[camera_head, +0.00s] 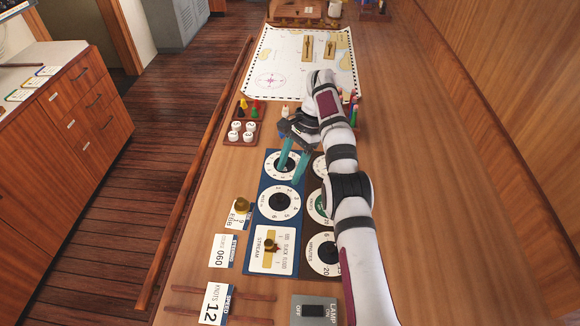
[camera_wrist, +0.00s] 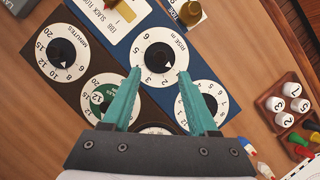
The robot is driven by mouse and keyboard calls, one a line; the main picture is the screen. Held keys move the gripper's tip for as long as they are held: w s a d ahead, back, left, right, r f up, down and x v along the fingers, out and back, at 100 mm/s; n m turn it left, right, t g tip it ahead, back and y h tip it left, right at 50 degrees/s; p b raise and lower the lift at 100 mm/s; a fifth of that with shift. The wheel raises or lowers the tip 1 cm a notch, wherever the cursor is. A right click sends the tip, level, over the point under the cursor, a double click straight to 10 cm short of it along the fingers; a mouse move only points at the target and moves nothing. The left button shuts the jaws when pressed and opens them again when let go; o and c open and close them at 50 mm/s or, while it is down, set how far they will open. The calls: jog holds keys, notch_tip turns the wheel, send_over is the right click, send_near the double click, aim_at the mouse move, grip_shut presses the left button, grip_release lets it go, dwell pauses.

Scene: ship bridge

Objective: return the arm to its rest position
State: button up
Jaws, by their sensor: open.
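My arm is white with dark bands and reaches from the bottom right of the head view up over the dial boards. My gripper (camera_head: 290,176) has two teal fingers, spread apart with nothing between them. It hangs over the blue dial board (camera_head: 292,225), near its upper dial. In the wrist view my gripper (camera_wrist: 156,72) shows its fingertips on both sides of the lower part of the white "RISE" dial (camera_wrist: 160,55). I cannot tell whether the fingertips touch the board. My arm hides part of the brown dial board (camera_head: 318,262).
A brown tray with white numbered pieces and coloured pegs (camera_head: 240,132) stands left of my gripper. A chart (camera_head: 285,70) lies beyond. Cards (camera_head: 222,250), a brass weight (camera_head: 242,205) and a lamp switch (camera_head: 313,310) lie nearer. The table's right side is clear.

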jog(key=s+d+r+n+t+h, duration=0.1)
jog(key=s+d+r, duration=0.2)
jog(key=s+r, duration=0.45)
jog(key=s+d+r+n+t, duration=0.1)
jog(key=s+d+r, duration=0.35)
jog(key=r, duration=0.55)
jog(key=s+d+f, duration=0.2)
jog(key=s, duration=1.1)
jog(key=s+d+f+n+t, duration=0.1)
jog(key=s+f, duration=0.2)
jog(key=s, duration=1)
jog(key=shift+s+d+f+n+h, duration=0.3)
jog(key=shift+s+d, duration=0.05)
jog(key=shift+d, duration=0.05)
